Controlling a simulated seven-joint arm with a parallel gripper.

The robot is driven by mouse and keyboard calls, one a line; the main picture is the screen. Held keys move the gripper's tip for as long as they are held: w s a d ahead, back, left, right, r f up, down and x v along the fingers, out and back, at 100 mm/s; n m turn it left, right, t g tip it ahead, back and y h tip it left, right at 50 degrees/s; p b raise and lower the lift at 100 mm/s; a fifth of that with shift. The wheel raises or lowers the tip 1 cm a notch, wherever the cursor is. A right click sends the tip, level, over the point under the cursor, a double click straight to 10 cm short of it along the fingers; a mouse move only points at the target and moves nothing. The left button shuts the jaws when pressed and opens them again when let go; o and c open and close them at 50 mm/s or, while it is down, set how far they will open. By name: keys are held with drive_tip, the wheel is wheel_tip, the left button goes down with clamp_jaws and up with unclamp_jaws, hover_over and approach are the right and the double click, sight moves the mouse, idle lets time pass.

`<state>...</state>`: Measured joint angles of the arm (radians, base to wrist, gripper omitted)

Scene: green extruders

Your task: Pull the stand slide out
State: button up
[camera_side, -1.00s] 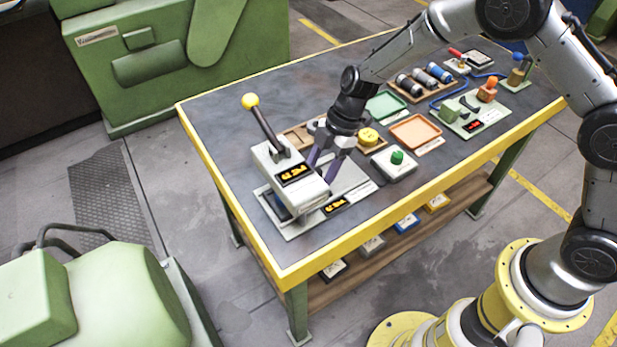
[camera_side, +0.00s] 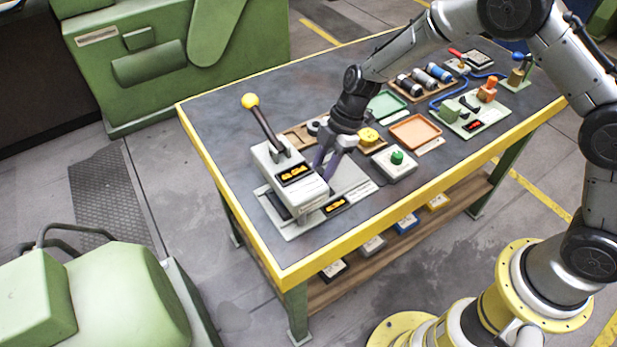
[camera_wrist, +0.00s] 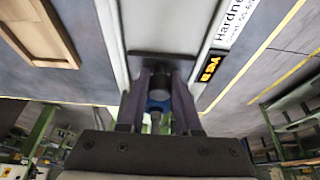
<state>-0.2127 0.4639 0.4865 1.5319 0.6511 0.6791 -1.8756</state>
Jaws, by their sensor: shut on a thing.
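The stand (camera_side: 290,180) is a light grey block with a yellow-balled lever (camera_side: 251,101) on top. It sits on a pale base plate (camera_side: 350,180) near the table's left end. My gripper (camera_side: 322,170) is low at the right side of the block. In the wrist view, my gripper (camera_wrist: 158,80) has its two dark fingers on either side of a dark round knob (camera_wrist: 160,80) at the stand slide, and is shut on it. A blue part shows between the fingers. The fingertips' contact is partly hidden in the side view.
A green button box (camera_side: 395,165), a yellow round piece (camera_side: 368,136) and an orange tray (camera_side: 415,132) lie to the right of my gripper. A wooden tray (camera_side: 298,136) is behind it. The table's yellow front edge (camera_side: 350,238) is close in front.

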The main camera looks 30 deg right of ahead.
drive_tip(key=shift+d, duration=4.55)
drive_tip(key=o, duration=0.9)
drive_tip(key=shift+o, duration=0.2)
wheel_tip(320, 180, up, 8)
drive_tip(key=shift+r, duration=0.25)
